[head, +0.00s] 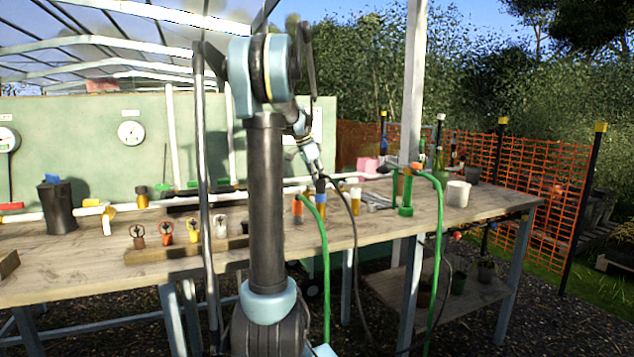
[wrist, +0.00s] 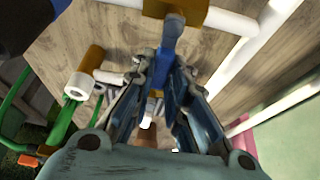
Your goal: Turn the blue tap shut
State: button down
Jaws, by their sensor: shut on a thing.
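In the wrist view the blue tap's lever (wrist: 170,38) stands between my gripper's fingertips (wrist: 165,64), and the fingers are closed on its near end. The lever's far end meets a brown-yellow fitting (wrist: 192,11) on a white pipe. The lever lies roughly across the pipe's line. In the head view my gripper (head: 314,163) reaches down over the bench beyond my arm. My gripper and the things around it are small there, so I cannot make out the tap clearly.
White pipes (wrist: 236,23) run close around the fitting over the wooden bench (head: 350,232). A green hose (head: 325,262) hangs over the front edge. Small coloured valves (head: 166,232) stand on a board at left. A white pot (head: 458,194) stands at right.

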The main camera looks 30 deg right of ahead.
jog(key=shift+a, duration=0.1)
jog(key=c, duration=1.6)
grip_release()
jog(key=shift+o, duration=0.2)
jog(key=v, duration=1.2)
